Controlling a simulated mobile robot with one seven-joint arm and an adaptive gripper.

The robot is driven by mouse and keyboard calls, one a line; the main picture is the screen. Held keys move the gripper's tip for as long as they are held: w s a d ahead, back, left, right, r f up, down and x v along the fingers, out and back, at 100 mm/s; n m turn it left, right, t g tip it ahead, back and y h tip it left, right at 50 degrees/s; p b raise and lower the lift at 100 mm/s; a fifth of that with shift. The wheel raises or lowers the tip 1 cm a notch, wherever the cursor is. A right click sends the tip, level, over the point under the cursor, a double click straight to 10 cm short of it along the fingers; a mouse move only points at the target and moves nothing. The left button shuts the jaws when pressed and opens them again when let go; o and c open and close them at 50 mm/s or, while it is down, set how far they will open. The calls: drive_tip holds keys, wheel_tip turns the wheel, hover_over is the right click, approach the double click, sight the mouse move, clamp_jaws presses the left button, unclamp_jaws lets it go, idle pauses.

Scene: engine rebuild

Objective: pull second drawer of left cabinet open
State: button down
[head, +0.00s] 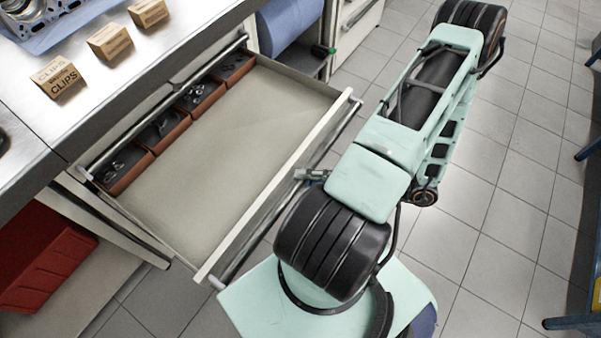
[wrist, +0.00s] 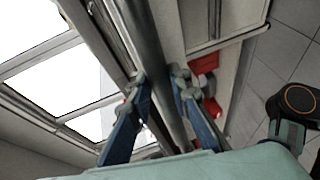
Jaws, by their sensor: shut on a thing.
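A drawer (head: 215,160) of the left cabinet stands well pulled out, below a shut drawer front with a bar handle (head: 165,105). Small red-brown bins (head: 128,170) with metal parts sit along its back. Its front panel (head: 280,185) carries a long round bar handle (head: 330,148). My gripper (head: 312,174) is at this handle, about midway along it. In the wrist view the blue-grey fingers (wrist: 162,97) lie on either side of the bar (wrist: 150,50), shut on it. The exact finger contact is partly hidden in the head view.
A steel worktop (head: 100,95) above holds engine parts and small card boxes labelled clips (head: 110,41). A red bin (head: 45,262) stands low at the left. A blue roll (head: 290,22) is behind the drawer.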

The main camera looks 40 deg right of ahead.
drive_tip(key=c, duration=1.8)
unclamp_jaws()
drive_tip(key=shift+o, duration=0.2)
drive_tip(key=shift+d, duration=0.1)
drive_tip(key=v, duration=1.1)
drive_tip(key=shift+s+d, duration=0.2)
drive_tip(key=shift+s, duration=0.15)
drive_tip(key=shift+r, duration=0.1)
